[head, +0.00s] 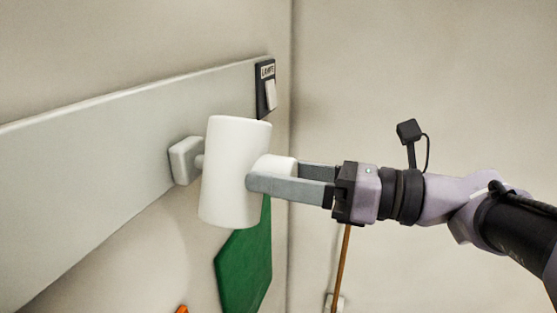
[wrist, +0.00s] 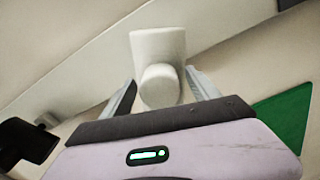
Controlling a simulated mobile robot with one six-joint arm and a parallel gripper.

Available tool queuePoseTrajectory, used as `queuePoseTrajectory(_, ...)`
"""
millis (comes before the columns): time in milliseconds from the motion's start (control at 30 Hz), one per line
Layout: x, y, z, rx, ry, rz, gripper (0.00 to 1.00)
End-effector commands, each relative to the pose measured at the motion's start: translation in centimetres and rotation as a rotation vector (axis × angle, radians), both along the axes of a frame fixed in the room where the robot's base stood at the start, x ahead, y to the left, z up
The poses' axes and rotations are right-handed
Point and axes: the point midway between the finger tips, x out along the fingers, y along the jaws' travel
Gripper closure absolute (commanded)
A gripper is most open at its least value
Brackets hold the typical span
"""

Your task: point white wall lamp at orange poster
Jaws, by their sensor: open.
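The white wall lamp (head: 230,175) has a cylindrical shade on a small square mount (head: 185,160) fixed to a grey wall board. A short white knob (head: 277,168) sticks out of the shade toward my gripper. My gripper (head: 262,180) is open, with its fingers on either side of the knob; I cannot tell whether they touch it. In the wrist view the lamp (wrist: 157,45) stands between the two fingers (wrist: 160,90), the round knob end facing the camera. Only a small orange corner (head: 182,309), possibly the orange poster, shows at the bottom edge of the head view.
A green poster (head: 245,262) hangs below and right of the lamp, and also shows in the wrist view (wrist: 285,115). A dark labelled switch plate (head: 265,90) is on the grey board (head: 90,165). A brown cord (head: 341,268) runs down the right wall near the corner.

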Motion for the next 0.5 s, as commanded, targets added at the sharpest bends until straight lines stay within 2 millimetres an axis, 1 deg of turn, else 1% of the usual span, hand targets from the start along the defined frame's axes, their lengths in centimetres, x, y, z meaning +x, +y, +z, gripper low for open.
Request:
queuePoseTrajectory(67, -0.2, -0.7, -0.2, -0.001, -0.001, -0.002, 0.3)
queuePoseTrajectory(167, -0.8, -2.7, -0.4, 0.0, -0.001, -0.006, 0.3)
queuePoseTrajectory(267, -1.8, -5.5, -0.6, -0.002, 0.0, -0.009, 0.3)
queuePoseTrajectory(500, -4.5, -13.0, -0.7, -0.002, 0.0, -0.008, 0.3)
